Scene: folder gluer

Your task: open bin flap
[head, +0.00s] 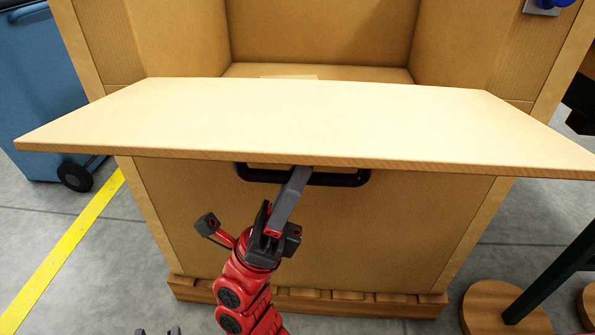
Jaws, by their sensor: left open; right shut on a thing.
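The bin flap (300,118) is a broad pale cardboard-coloured panel, swung out and lying about level across the front of the bin (320,222). A black bar handle (348,179) shows just below the flap's front edge. My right gripper (299,178), on the red arm in the middle, is shut on the handle; the flap's edge partly hides its fingertips. My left gripper (160,331) is open and empty at the bottom edge, with only its fingertips showing, well apart from the bin.
The bin's open cavity (320,35) shows behind the flap. The bin stands on a wooden pallet (355,304). A blue wheeled container (38,90) stands at the left, beside a yellow floor line (65,255). Round wooden bases (500,308) with a dark slanted leg stand at the lower right.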

